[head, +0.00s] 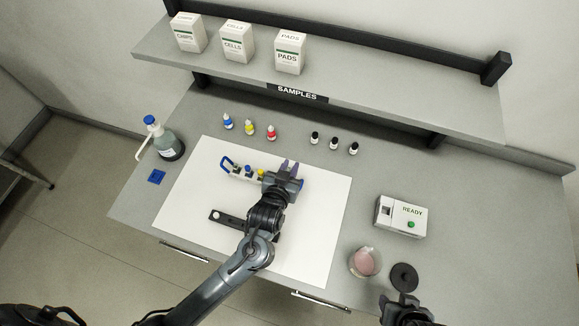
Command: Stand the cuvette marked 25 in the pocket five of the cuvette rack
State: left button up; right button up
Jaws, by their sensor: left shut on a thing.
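The white cuvette rack (238,177) lies on the white mat. It has a blue loop at its left end and blue and yellow pieces along its top.
A dark bar (231,219) with a pale round spot lies on the white mat (316,225). Dropper bottles (249,130) stand behind it. A READY instrument (401,216), pink beaker (363,262) and black disc (404,277) are right.

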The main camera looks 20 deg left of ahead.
pick_arm(q)
jog(key=shift+r, duration=0.1)
jog(key=shift+f+b, duration=0.65)
jog(key=shift+f, duration=0.85)
jog(key=shift+f+b, duration=0.5)
jog(key=shift+f, duration=0.55)
pick_arm(e)
jog(key=shift+f, duration=1)
pick_arm(q)
jog(key=shift+f, duration=0.25)
pick_arm(e)
jog(key=shift+f, duration=0.1)
pick_arm(q)
jog(key=shift+f, duration=0.5)
pick_arm(e)
jog(key=shift+f, duration=0.15)
pick_arm(q)
jog(key=shift+r, duration=0.1)
pick_arm(e)
jog(key=shift+r, duration=0.2)
pick_arm(q)
jog(key=shift+r+p, duration=0.5)
jog(key=shift+p, duration=0.1)
pick_arm(e)
jog(key=shift+r, duration=0.65)
